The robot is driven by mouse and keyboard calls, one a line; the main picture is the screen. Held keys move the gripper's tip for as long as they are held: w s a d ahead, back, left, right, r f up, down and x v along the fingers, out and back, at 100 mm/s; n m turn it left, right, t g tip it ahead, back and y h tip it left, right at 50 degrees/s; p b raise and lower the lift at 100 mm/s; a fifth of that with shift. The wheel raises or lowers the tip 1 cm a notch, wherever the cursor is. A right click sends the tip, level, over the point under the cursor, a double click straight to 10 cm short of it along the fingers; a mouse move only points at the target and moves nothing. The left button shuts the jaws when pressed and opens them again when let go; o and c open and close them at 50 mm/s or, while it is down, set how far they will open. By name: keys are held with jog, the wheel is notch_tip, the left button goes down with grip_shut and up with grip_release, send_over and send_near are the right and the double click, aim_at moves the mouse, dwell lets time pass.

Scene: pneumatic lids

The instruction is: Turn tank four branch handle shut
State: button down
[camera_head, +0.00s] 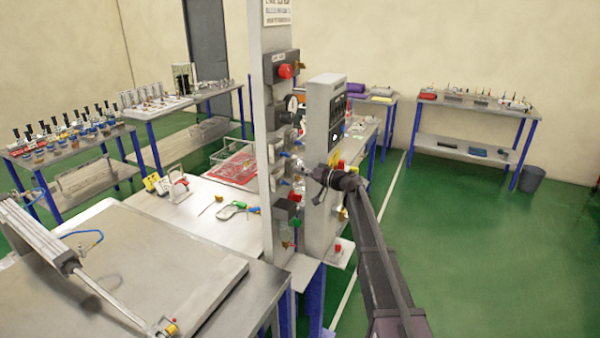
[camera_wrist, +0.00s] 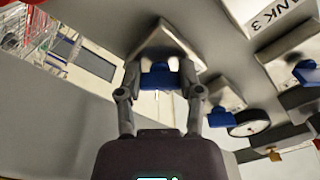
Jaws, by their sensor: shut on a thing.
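In the wrist view my gripper (camera_wrist: 160,68) has its two fingers closed on a blue handle (camera_wrist: 157,78), which sits on a pale block (camera_wrist: 165,40) on a grey panel. No tank label shows beside this handle. A label reading "NK 3" (camera_wrist: 283,13) is at the upper right, and two more blue handles, one (camera_wrist: 221,117) and another (camera_wrist: 305,72), lie to the right. In the head view my gripper (camera_head: 318,174) is at the upright grey valve panel; the held handle is too small to make out there.
A round gauge (camera_wrist: 249,123) is close to my gripper's right in the wrist view. In the head view, a post with a red knob (camera_head: 285,71) stands left of a grey control box (camera_head: 325,112). A steel bench (camera_head: 150,270) is at the left; green floor (camera_head: 480,240) is clear at the right.

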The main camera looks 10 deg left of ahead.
jog(key=shift+m, duration=0.4)
jog(key=m, duration=0.8)
jog(key=shift+r+m, duration=0.1)
jog(key=shift+m, duration=0.2)
jog(key=m, duration=0.4)
jog(key=shift+m, duration=0.3)
jog(key=shift+r+m, duration=0.1)
jog(key=shift+m, duration=1.9)
jog(key=shift+c, duration=1.2)
grip_release()
